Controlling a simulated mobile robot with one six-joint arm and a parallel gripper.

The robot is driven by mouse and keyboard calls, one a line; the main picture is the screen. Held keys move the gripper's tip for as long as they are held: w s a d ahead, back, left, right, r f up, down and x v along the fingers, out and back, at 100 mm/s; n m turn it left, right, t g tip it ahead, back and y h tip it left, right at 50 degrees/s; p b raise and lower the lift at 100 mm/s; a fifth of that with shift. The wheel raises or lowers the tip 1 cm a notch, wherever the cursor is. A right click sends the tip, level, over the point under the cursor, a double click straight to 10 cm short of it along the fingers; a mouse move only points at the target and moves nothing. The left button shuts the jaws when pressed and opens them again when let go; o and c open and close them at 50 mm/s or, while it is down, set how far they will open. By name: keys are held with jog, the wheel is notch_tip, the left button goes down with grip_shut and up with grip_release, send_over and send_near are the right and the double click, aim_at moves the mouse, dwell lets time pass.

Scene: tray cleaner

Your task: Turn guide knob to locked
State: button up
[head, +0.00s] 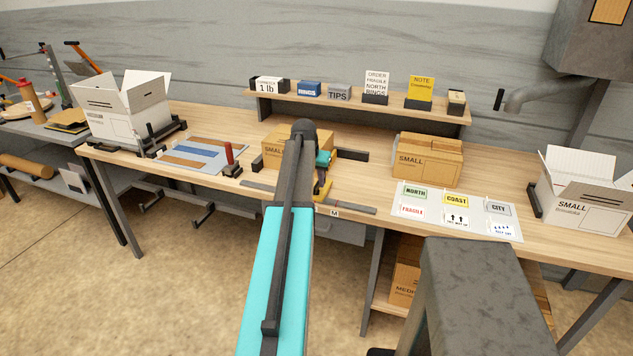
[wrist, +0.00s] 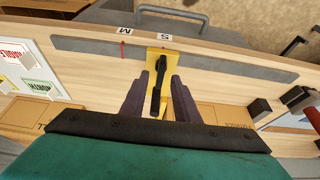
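In the head view the yellow guide (head: 323,190) shows beside my arm's end, and my arm hides most of the knob and fingers.
Another small box (head: 279,146) stands behind my arm. A red-handled tool (head: 229,160) is to the left. A grey drawer handle (wrist: 172,14) is below the bench edge.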

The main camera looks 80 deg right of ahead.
jog(key=shift+x, duration=1.25)
jog(key=shift+c, duration=0.3)
grip_shut()
jog(key=shift+s+d+r, duration=0.1)
jog(key=shift+s, duration=0.05)
